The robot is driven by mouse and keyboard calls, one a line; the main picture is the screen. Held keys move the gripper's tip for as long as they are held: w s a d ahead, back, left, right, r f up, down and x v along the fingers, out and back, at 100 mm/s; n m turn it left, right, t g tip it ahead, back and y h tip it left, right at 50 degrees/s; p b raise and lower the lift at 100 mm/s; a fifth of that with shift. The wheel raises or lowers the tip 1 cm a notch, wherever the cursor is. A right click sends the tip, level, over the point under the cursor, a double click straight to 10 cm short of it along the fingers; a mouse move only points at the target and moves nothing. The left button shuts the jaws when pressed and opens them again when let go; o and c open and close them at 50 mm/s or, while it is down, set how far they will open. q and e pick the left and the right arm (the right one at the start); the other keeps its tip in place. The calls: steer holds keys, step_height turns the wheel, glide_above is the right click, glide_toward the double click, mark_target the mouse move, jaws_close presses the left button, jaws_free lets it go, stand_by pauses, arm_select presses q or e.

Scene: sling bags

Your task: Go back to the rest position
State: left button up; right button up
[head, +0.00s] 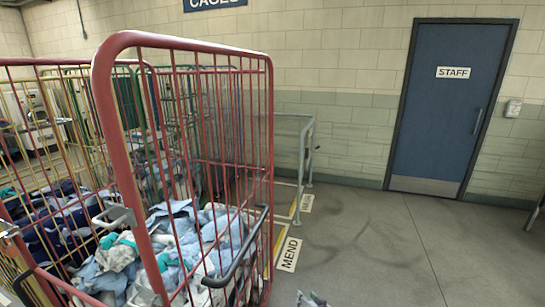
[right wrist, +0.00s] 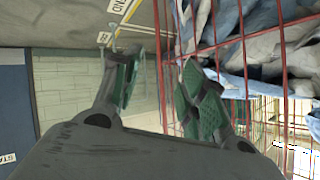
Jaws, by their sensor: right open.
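My right gripper (right wrist: 160,85) is open, with its two green-padded fingers spread and nothing visible between them. In the right wrist view, which is turned over, one finger is close to the red cage bars; I cannot tell if it touches them. In the head view only the tip of the right gripper (head: 312,300) shows at the bottom edge, right of the red cage (head: 130,140). My left gripper is not in view.
The red cage holds a heap of blue and white cloth (head: 185,235), with a dark handle (head: 238,250) on its near side. More cages stand left. A grey rail (head: 311,150) stands behind, near a floor label MEND (head: 289,254). Open floor (head: 390,250) leads to a blue STAFF door (head: 440,120).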

steer(key=s+d+f+n+g+h, duration=0.1)
steer(key=s+d+f+g, duration=0.15)
steer(key=s+f, duration=0.6)
steer(key=s+d+f+n+g+h, duration=0.1)
steer(key=s+d+f, duration=0.2)
steer(key=s+f, duration=0.6)
steer(key=s+d+f+n+g+h, duration=0.1)
steer(key=s+d+f+g, duration=0.15)
steer(key=s+f, duration=0.7)
steer(key=s+d+f+g, duration=0.1)
steer(key=s+f, duration=0.2)
steer(key=s, duration=0.7)
steer(key=s+d+f+g, duration=0.1)
steer(key=s+f, duration=0.3)
steer(key=s, duration=0.7)
steer(key=s+d+f+g, duration=0.2)
steer(key=s+d+f, duration=0.1)
steer(key=s, duration=0.8)
steer(key=shift+f+h, duration=0.3)
steer(key=shift+w, duration=0.15)
